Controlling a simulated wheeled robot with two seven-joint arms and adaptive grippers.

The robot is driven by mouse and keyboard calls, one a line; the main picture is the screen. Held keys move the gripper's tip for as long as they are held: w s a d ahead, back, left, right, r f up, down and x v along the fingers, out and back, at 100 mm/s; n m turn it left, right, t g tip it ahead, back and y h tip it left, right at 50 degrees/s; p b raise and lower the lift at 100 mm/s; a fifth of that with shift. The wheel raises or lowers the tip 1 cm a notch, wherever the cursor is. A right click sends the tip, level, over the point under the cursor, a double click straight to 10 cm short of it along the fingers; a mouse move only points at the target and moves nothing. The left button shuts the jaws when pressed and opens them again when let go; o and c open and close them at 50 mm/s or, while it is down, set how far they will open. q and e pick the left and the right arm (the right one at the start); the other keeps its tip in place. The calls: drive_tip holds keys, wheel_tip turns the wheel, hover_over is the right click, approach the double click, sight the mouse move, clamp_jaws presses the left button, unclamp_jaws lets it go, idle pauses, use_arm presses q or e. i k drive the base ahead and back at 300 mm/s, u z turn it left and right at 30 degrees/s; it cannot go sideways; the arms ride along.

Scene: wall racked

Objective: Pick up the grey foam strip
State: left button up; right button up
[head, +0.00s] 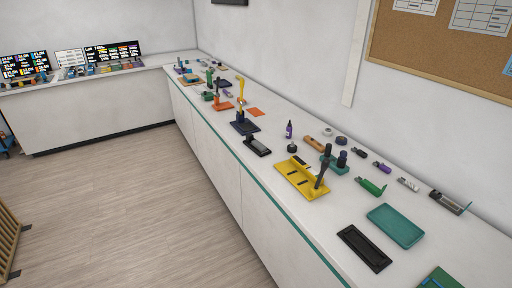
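I cannot pick out a grey foam strip for certain. A small light grey piece (407,184) lies near the back edge of the long white counter (285,221), toward the right. A longer dark grey item (450,203) with a green end lies to its right. Both are too small to identify. Neither of my grippers is in view.
A yellow tray (296,182), a teal tray (396,225), a black tray (364,248) and several small tools crowd the counter. A corkboard (440,45) hangs on the wall behind. The wood floor (110,200) on the left is mostly clear. A slatted wooden piece (8,240) stands at the left edge.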

sight(255, 143)
drive_tip(key=u, duration=0.4)
drive_tip(key=k, duration=0.5)
drive_tip(key=u, duration=0.9)
drive_tip(key=i, duration=2.75)
drive_tip(key=z, duration=0.6)
drive_tip(key=i, duration=1.25)
drive_tip(key=z, duration=1.85)
drive_tip(key=i, duration=1)
drive_tip(key=u, duration=1.3)
drive_tip(key=k, duration=1.05)
drive_tip(key=u, duration=0.05)
